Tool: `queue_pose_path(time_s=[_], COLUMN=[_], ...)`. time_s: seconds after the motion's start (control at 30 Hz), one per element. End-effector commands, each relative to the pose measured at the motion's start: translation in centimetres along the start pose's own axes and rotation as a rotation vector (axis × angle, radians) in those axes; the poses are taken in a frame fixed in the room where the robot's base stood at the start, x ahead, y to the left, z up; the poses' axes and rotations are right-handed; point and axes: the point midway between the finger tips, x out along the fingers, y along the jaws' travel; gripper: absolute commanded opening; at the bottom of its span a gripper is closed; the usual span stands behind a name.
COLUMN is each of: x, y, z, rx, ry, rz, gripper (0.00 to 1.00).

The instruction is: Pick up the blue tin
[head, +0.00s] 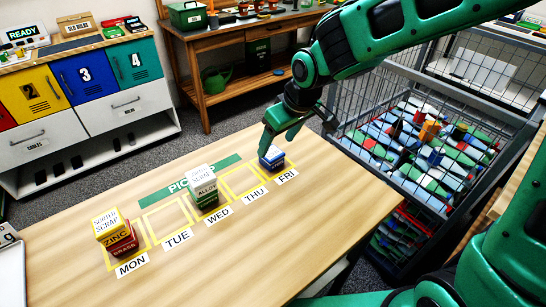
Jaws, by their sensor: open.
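The blue tin (272,160) sits on the wooden table in the yellow-outlined square behind the FRI label (287,177). The tin's far side is hidden.
A green stack (203,186) stands behind the WED label. A yellow tin (111,228) stands on a red one behind MON. The TUE and THU squares are empty. A wire cage (440,110) of coloured pieces stands right of the table. A tray edge (10,262) shows at left.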

Motion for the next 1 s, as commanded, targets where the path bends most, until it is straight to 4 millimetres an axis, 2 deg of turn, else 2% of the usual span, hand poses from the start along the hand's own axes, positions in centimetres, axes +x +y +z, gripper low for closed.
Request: queue_pose_path(time_s=[0.27, 0.6, 0.93, 0.97, 1.0], x=[1.8, 5.8, 6.3, 6.3, 6.3], y=[0.0, -0.3, -0.3, -0.3, -0.3], z=[0.1, 0.2, 0.1, 0.1, 0.1], rx=[0.001, 0.003, 0.003, 0.003, 0.003], ry=[-0.002, -0.003, 0.0, 0.0, 0.0], rz=[0.0, 0.002, 0.003, 0.003, 0.003], gripper=[0.67, 0.67, 0.67, 0.62, 0.53])
